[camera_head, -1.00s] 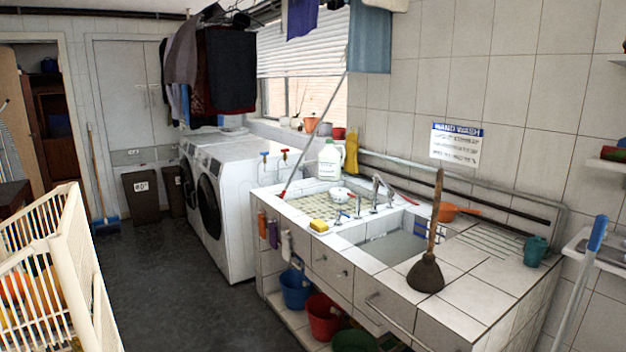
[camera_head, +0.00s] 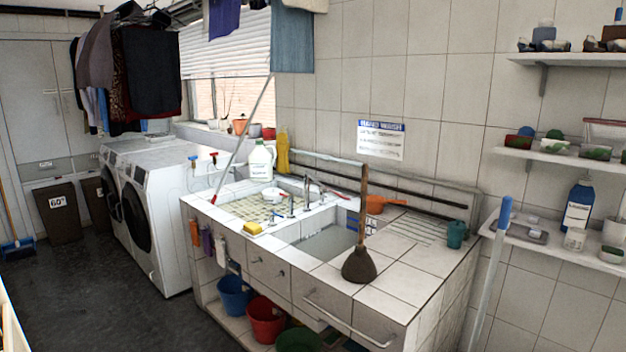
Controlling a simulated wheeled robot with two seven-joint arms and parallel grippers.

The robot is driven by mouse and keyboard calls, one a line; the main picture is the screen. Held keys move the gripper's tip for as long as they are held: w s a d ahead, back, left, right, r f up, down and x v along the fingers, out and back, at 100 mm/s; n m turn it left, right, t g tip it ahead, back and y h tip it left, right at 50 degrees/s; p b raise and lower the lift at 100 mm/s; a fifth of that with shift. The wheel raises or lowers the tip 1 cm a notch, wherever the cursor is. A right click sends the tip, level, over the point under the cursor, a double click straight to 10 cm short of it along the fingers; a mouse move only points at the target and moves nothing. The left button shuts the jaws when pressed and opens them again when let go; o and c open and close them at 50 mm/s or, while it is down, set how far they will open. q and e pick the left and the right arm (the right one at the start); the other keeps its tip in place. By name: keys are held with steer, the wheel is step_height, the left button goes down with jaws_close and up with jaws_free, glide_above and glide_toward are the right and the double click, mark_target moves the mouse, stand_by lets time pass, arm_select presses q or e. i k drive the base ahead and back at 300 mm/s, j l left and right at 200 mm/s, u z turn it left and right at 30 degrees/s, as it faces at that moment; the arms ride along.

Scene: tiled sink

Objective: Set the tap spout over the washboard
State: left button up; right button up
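The chrome tap (camera_head: 310,190) stands at the back of the tiled sink unit, near the divider between its two basins. Its thin curved spout appears to point toward the right, deeper basin (camera_head: 325,243); its exact direction is hard to tell at this size. The left, shallow basin (camera_head: 245,209) has a pale yellowish grid-like floor. A ribbed draining surface (camera_head: 418,229) lies right of the deep basin. I cannot tell for sure which of these surfaces is the washboard. Neither of my grippers is in view.
A plunger (camera_head: 360,262) stands upright on the front tiles. A yellow sponge (camera_head: 253,228), white jug (camera_head: 260,162), orange pan (camera_head: 385,203) and teal cup (camera_head: 456,234) are on the unit. Buckets (camera_head: 265,318) sit below. Dark floor (camera_head: 130,310) at left is clear.

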mark_target(307, 173)
steer(key=i+u, duration=0.45)
steer(key=i, duration=0.15)
steer(key=i+l+u, duration=0.1)
steer(key=i+u, duration=0.35)
steer(key=i, duration=0.2)
steer(key=i+u, duration=0.45)
steer(key=i, duration=0.5)
steer(key=i+z, duration=0.85)
steer(key=i+j+z, duration=0.2)
steer(key=z, duration=0.2)
steer(key=i, duration=0.05)
